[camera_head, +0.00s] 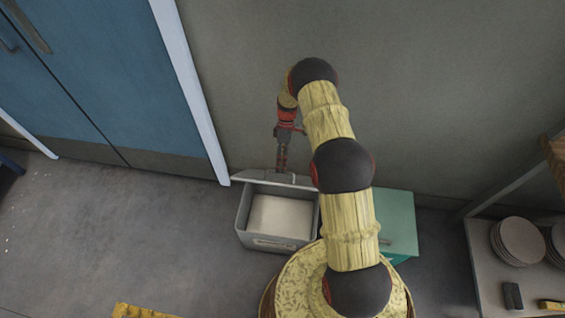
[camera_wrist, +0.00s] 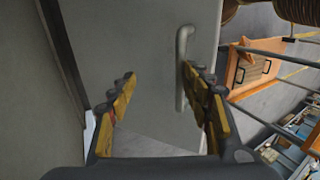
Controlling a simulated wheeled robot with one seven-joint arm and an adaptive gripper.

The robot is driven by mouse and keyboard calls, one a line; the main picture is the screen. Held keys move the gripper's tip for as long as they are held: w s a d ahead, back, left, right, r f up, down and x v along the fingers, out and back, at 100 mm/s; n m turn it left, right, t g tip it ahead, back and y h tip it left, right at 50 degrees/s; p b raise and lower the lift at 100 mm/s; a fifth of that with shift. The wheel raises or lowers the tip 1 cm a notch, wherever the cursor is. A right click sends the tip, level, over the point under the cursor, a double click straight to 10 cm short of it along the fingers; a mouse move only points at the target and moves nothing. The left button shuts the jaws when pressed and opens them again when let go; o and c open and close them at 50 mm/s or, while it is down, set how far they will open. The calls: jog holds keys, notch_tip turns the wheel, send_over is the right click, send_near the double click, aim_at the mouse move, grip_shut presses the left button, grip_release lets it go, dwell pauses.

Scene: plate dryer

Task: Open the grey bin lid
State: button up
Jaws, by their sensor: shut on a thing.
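The grey bin (camera_head: 262,244) stands on the floor against the wall in the head view, with its top open and a white block or liner inside. Its grey lid (camera_head: 248,180) stands raised along the back edge, seen almost edge-on. My gripper (camera_head: 282,166) reaches down to the lid from above. In the wrist view the lid (camera_wrist: 130,45) fills the middle, with its bar handle (camera_wrist: 181,75) beside the right finger. The exact contact is hard to see.
A teal bin (camera_head: 398,222) stands right of the grey bin, partly behind my arm. The wall (camera_head: 430,90) is close behind. A shelf with stacked plates (camera_head: 518,240) is at the right. Floor (camera_head: 120,220) left of the bin is clear.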

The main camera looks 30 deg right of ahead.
jog(key=shift+d, duration=0.1)
jog(key=shift+c, duration=0.2)
notch_tip(320, 180, up, 10)
dwell(0.8)
jog(key=shift+r, duration=0.1)
jog(key=shift+c, duration=0.2)
